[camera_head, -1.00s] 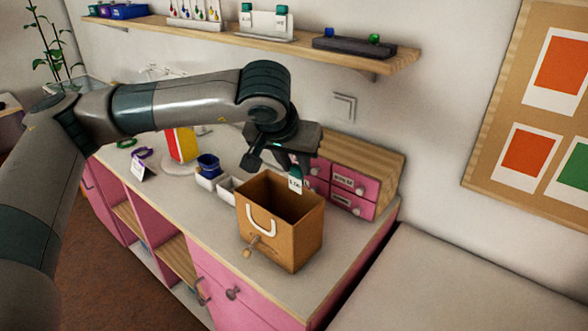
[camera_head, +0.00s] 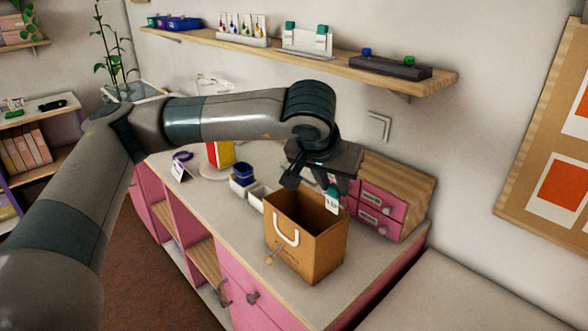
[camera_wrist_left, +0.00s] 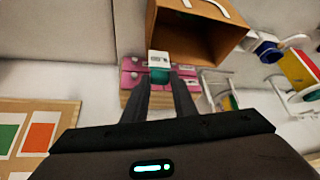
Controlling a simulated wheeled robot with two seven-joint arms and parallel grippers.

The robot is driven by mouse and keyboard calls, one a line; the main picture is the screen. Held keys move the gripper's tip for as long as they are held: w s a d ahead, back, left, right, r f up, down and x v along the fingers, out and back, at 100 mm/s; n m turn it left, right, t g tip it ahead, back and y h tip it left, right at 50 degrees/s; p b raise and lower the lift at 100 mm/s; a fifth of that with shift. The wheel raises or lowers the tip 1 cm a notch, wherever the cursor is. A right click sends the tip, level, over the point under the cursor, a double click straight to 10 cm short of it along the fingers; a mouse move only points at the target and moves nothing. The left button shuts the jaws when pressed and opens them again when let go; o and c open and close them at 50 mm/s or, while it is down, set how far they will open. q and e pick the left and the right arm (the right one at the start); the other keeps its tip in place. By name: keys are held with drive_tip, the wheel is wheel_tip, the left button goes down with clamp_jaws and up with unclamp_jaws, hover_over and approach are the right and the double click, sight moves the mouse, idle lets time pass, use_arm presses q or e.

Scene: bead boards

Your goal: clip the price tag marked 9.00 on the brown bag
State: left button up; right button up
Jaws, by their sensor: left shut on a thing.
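The brown bag (camera_head: 315,258) stands upright and open-topped on the counter, with a white handle on its front face. It also shows at the top of the left wrist view (camera_wrist_left: 170,28). My left gripper (camera_head: 333,182) is over the bag's far right rim, shut on a teal clip (camera_wrist_left: 160,76) with a white price tag (camera_wrist_left: 158,57). The tag also shows in the head view (camera_head: 331,204), overlapping the bag's rim in the picture. Its print is too small to read. I cannot tell whether clip or tag touches the bag. My right gripper is out of view.
Pink drawers (camera_head: 380,210) stand behind the bag. White bins (camera_head: 258,194) and a blue cup (camera_head: 243,174) are to its left. The wall shelf (camera_head: 290,58) above holds a white stand with teal clips (camera_head: 306,42) and a dark tray (camera_head: 388,65).

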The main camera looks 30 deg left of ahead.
use_arm(q)
drive_tip(key=s+a+r+p, duration=0.3)
drive_tip(key=s+a+p, duration=0.1)
drive_tip(key=a, duration=0.3)
drive_tip(key=shift+s+r, duration=0.15)
drive_tip(key=shift+a, duration=0.1)
drive_tip(key=shift+f+b, duration=1.45)
drive_tip(key=shift+f, duration=1.45)
drive_tip(key=shift+b, duration=0.5)
drive_tip(key=shift+b, duration=0.5)
drive_tip(key=shift+f+b, duration=0.85)
drive_tip(key=shift+b, duration=0.2)
